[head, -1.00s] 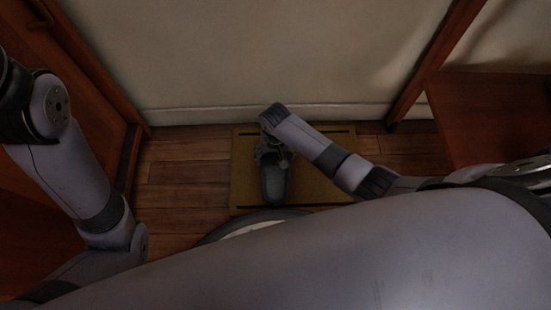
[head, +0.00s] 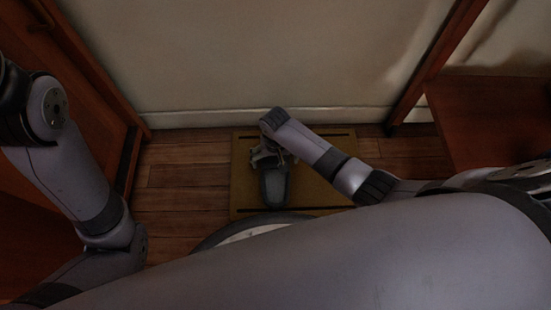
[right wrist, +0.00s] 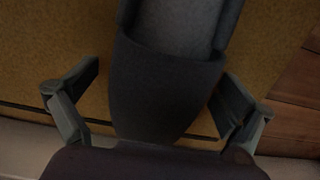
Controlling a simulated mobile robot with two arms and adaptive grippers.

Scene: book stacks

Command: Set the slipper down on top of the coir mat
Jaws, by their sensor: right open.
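The grey slipper (head: 275,186) lies on the yellow-brown coir mat (head: 320,195) in the head view, its toe end partly hidden by my right gripper. In the right wrist view the slipper (right wrist: 163,85) runs down the middle, with the mat (right wrist: 50,50) around it. My right gripper (head: 266,158) is over the slipper's far end. Its two fingers stand apart on either side of the slipper in the right wrist view (right wrist: 150,108), with gaps showing, so it is open. My left arm shows at the left of the head view, but its gripper is out of view.
A pale wall (head: 260,55) with a white baseboard stands just behind the mat. Wooden furniture rises at left (head: 90,70) and right (head: 480,120). Bare floorboards (head: 185,180) lie left of the mat.

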